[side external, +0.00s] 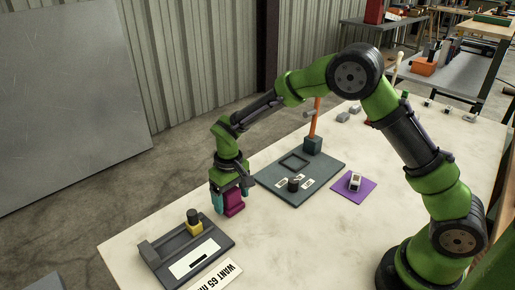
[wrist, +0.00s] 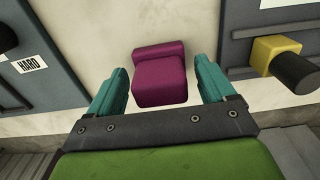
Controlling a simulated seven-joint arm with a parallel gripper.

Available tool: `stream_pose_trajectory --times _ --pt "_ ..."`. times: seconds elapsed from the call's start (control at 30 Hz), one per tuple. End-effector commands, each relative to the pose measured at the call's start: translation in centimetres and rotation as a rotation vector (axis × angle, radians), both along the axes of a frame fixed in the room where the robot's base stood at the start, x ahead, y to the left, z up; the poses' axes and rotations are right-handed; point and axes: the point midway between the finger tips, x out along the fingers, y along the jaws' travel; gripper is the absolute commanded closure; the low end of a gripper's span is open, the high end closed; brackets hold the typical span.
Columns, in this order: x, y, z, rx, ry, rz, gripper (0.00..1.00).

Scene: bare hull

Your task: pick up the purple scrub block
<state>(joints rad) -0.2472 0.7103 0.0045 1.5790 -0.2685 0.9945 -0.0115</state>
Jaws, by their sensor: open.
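The purple scrub block (side external: 234,202) stands on the pale table, between the two dark fixtures. In the wrist view the purple scrub block (wrist: 160,76) shows as a magenta block with a raised step at its far end. My gripper (side external: 228,200) is right at the block, pointing down. In the wrist view my gripper (wrist: 163,88) has its teal fingers apart, one on each side of the block, with a visible gap on both sides. The gripper is open and empty. The side external view partly hides the block behind a finger.
A dark tray (side external: 160,256) with a yellow block and black knob (side external: 194,222) stands at the front left. A dark board (side external: 327,164) with labels lies behind. A purple mat (side external: 345,192) holds a small white-topped object (side external: 355,181). The table right of the block is clear.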

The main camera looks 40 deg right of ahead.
Motion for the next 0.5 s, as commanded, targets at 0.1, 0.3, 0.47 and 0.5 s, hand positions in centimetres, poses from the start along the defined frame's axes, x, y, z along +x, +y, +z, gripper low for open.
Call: stream_pose_trajectory --times 0.1,0.3,0.47,0.5 --pt "-0.01 0.00 0.03 0.000 0.000 0.000 0.23" --pt "0.00 0.00 0.05 0.000 0.000 0.000 0.54" --pt "0.01 0.00 0.07 0.000 0.000 0.000 0.74" --pt "0.01 0.00 0.07 0.000 0.000 0.000 0.74"
